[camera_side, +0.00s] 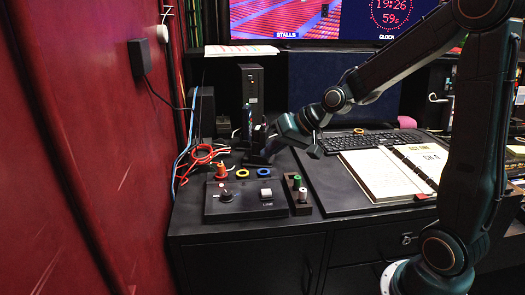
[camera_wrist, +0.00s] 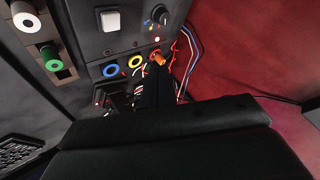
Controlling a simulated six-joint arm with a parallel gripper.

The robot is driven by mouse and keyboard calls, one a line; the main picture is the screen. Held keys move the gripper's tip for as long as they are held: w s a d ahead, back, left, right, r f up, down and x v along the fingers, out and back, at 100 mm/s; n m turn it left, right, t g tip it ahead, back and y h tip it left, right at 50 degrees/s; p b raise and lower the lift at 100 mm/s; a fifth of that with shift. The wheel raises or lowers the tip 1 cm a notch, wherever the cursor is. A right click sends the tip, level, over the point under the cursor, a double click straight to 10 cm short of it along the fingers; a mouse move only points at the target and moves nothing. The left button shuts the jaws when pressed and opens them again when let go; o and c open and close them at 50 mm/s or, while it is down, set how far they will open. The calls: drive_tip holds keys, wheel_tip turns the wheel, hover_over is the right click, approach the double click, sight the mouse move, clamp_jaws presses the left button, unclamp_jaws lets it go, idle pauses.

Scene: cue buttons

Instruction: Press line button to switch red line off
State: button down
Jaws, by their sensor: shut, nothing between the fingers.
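A black control box (camera_side: 243,207) sits on the desk at the left. It carries a pale button (camera_side: 265,193) with a label below it that seems to read LINE; the button also shows in the wrist view (camera_wrist: 109,20). Left of it in the side view is a knob (camera_side: 226,196), also seen in the wrist view (camera_wrist: 160,15). A small red light (camera_side: 221,185) shows just above the knob. My gripper (camera_side: 254,160) is shut and empty above the back of the box. In the wrist view its dark fingers (camera_wrist: 157,72) point toward the orange plug, away from the pale button.
An orange plug (camera_wrist: 157,57) with red cables, a yellow ring (camera_wrist: 135,61) and a blue ring (camera_wrist: 110,70) line the box's back edge. A block with green (camera_side: 297,181) and white pegs stands beside the box. A keyboard (camera_side: 365,141) and open binder (camera_side: 385,172) lie right.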

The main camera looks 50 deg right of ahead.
sight(271, 193)
drive_tip(key=shift+f, duration=0.15)
drive_tip(key=shift+f, duration=4.25)
drive_tip(key=shift+f, duration=0.1)
drive_tip(key=shift+f, duration=0.3)
drive_tip(key=shift+f, duration=0.55)
drive_tip(key=shift+r, duration=0.15)
idle(0.4)
drive_tip(key=shift+r, duration=0.8)
drive_tip(key=shift+r, duration=0.1)
drive_tip(key=shift+r, duration=2.4)
